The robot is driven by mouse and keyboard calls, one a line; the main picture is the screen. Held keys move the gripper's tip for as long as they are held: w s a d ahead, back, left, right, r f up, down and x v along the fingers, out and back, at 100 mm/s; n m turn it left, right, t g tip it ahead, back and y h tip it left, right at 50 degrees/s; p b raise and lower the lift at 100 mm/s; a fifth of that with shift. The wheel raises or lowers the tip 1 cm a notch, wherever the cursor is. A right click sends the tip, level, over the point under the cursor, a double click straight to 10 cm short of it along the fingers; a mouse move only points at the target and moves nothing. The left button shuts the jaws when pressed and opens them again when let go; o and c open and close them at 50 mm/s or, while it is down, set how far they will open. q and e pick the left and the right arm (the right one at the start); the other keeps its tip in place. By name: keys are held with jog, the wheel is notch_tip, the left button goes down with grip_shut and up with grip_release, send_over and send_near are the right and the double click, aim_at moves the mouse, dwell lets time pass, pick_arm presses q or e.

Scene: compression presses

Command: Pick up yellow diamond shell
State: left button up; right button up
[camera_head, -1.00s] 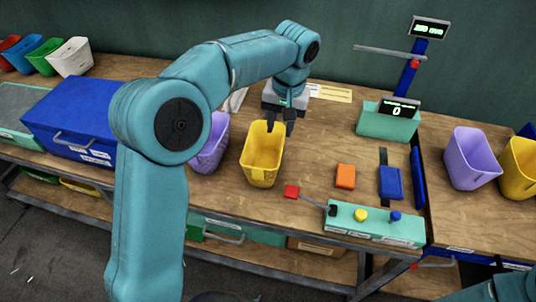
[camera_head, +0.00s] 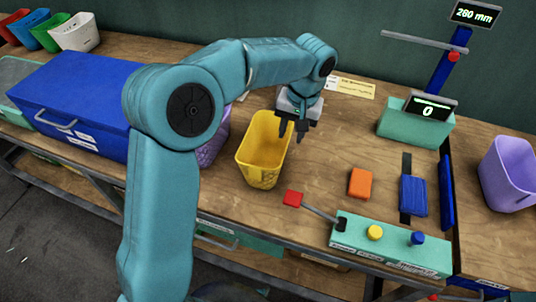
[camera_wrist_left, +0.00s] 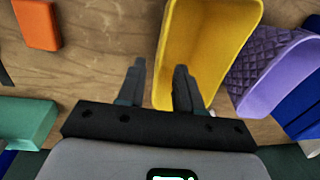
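A yellow bin-shaped shell (camera_head: 258,162) stands upright on the wooden bench, open side up, with a textured patch low on its front; the pattern is too small to tell for sure. It also shows in the left wrist view (camera_wrist_left: 205,45), at the upper middle. My left gripper (camera_head: 292,136) is at the shell's right rim, fingers pointing down. In the left wrist view its fingers (camera_wrist_left: 158,85) are apart, one overlapping the shell's opening and the other outside its wall. Whether they touch it I cannot tell. My right gripper is out of view.
A purple diamond-textured shell (camera_wrist_left: 268,72) stands close beside the yellow one, partly behind my left arm in the head view. An orange block (camera_head: 360,183), a blue block (camera_head: 413,195) and a button panel (camera_head: 390,245) are to the right. A blue case (camera_head: 75,95) is at left.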

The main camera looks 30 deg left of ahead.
pick_arm(q)
jog(key=f, duration=0.4)
jog(key=a+f, duration=0.1)
jog(key=shift+s+f, duration=0.15)
jog(key=shift+f, duration=0.25)
jog(key=f, duration=0.3)
jog(key=a+f, duration=0.1)
jog(key=shift+w+f+p, duration=0.25)
jog(key=shift+f+p, duration=0.05)
jog(key=shift+f, duration=0.05)
jog(key=shift+s+d, duration=0.1)
grip_shut()
